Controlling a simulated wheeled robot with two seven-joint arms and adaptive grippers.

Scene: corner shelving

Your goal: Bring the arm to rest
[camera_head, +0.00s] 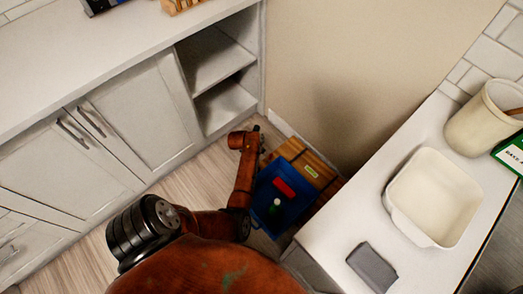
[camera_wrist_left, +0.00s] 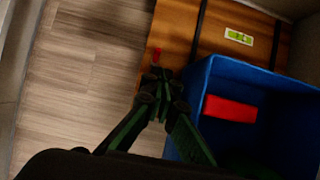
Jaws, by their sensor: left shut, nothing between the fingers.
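My left arm, orange, reaches down into the corner gap in the head view. My right gripper shows in neither view.
The bin holds a red block (camera_head: 284,188) and a small green and white item (camera_head: 275,206). A strapped wood-coloured box (camera_head: 310,168) stands beside it. A white cabinet (camera_head: 133,118) stands left; a counter (camera_head: 345,215) with a white tub (camera_head: 433,197) is right. Bare floor (camera_head: 179,185) lies left.

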